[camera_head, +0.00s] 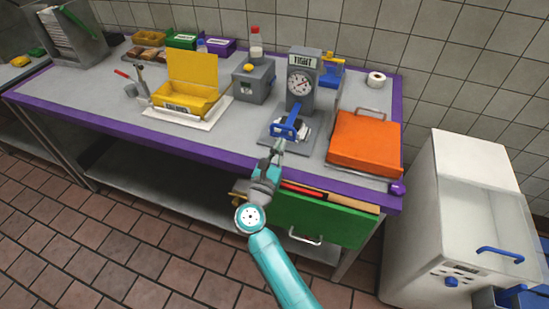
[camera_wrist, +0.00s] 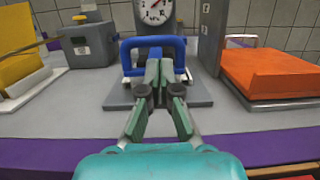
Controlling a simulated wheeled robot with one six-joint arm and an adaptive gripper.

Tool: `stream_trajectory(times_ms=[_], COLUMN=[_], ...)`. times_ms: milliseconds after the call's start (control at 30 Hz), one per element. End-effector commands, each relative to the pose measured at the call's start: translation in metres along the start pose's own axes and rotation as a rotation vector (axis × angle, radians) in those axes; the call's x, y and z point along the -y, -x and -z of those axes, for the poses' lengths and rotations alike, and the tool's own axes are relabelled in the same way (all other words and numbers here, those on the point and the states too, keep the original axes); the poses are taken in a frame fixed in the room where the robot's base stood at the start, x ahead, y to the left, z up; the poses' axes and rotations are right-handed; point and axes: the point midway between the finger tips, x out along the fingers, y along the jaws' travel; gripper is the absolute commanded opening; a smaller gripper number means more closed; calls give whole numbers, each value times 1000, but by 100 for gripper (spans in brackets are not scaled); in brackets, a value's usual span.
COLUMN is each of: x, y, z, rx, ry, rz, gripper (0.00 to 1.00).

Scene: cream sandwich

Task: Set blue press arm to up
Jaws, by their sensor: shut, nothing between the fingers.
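The blue press arm (camera_head: 288,125) is a blue loop handle at the front foot of the grey press with a round dial. It lies low over the press's base plate (camera_head: 305,146). In the wrist view the blue press arm (camera_wrist: 138,42) stands straight ahead as a wide arch. My gripper (camera_head: 279,145) is at the near side of the handle, fingers pointing toward it. In the wrist view my gripper (camera_wrist: 157,64) is shut and empty, and its fingers hide part of the arch. I cannot tell whether the fingertips touch the handle.
An orange lidded box (camera_head: 364,139) stands close on the right. A grey box (camera_head: 254,81) with a yellow knob and an open yellow container (camera_head: 185,97) stand to the left. A green drawer (camera_head: 320,219) is open below the table's purple front edge.

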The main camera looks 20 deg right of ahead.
Motion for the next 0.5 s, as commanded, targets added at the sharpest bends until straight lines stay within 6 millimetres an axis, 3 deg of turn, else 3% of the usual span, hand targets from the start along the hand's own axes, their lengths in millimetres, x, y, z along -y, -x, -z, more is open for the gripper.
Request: stream_trajectory(times_ms=[200, 500], x=[0, 0], y=[-22, -26], z=[0, 0], rx=[-1, 0], ry=[0, 0], rz=[0, 0], gripper=[0, 0])
